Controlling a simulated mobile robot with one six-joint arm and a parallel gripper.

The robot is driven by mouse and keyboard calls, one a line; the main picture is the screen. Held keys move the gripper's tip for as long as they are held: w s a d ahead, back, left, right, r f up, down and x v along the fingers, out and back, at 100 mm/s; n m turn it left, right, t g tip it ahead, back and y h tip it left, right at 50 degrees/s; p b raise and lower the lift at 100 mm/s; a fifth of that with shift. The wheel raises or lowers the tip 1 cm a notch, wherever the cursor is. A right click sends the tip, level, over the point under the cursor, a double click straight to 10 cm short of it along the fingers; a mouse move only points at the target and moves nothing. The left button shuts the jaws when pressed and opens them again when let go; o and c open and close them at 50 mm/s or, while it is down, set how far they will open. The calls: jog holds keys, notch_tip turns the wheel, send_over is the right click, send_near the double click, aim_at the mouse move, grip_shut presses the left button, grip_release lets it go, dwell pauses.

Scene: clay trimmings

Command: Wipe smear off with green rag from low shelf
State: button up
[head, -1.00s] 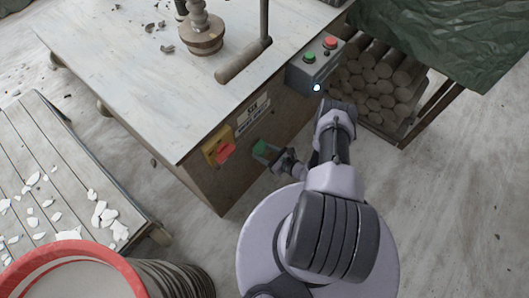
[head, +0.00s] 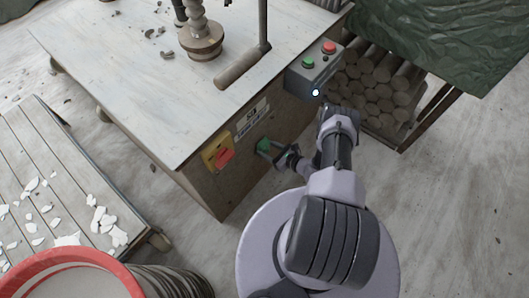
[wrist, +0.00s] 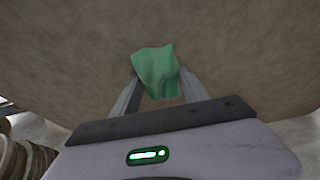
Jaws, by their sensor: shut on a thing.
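The green rag (wrist: 155,68) is between the two fingers of my gripper (wrist: 158,88), which is shut on it. In the wrist view the rag is crumpled and sticks out past the fingertips, in front of a brown surface. In the head view the rag (head: 264,146) and my gripper (head: 270,150) are at the brown front panel (head: 240,180) of the machine table, just right of the red and yellow switch. I cannot tell whether the rag touches the panel. I cannot make out a smear; the rag and gripper hide part of the panel. No low shelf is clearly identifiable.
A red and yellow switch (head: 219,153) and a grey button box (head: 315,70) stick out from the table. Clay logs (head: 375,85) are stacked at the right. A red-rimmed bucket (head: 70,262) and a slatted platform (head: 60,190) with white scraps stand at the left.

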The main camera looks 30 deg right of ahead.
aim_at(255, 152)
jog(key=shift+w, duration=0.15)
jog(key=shift+s+a+r+p, duration=0.1)
jog(key=shift+s+a+p, duration=0.15)
jog(key=shift+a, duration=0.4)
jog(key=shift+s+a+p, duration=0.15)
jog(key=shift+a+p, duration=0.1)
jog(key=shift+a, duration=0.4)
jog(key=shift+s+a+r+p, duration=0.1)
jog(key=shift+s+a+p, duration=0.15)
jog(key=shift+a, duration=0.4)
jog(key=shift+r, duration=0.15)
jog(key=shift+c, duration=0.7)
jog(key=shift+w+d+b, duration=0.25)
jog(key=shift+d, duration=0.35)
jog(key=shift+w+d+b, duration=0.25)
jog(key=shift+d, duration=0.4)
jog(key=shift+w+d+b, duration=0.25)
jog(key=shift+d, duration=0.35)
jog(key=a, duration=0.1)
jog(key=s+a+p, duration=0.1)
jog(key=a, duration=0.1)
jog(key=shift+s, duration=0.15)
jog(key=shift+s+a+p, duration=0.15)
jog(key=shift+a+p, duration=0.15)
jog(key=shift+a, duration=0.1)
jog(key=s+d, duration=0.2)
jog(key=s, duration=0.3)
jog(key=shift+s, duration=0.35)
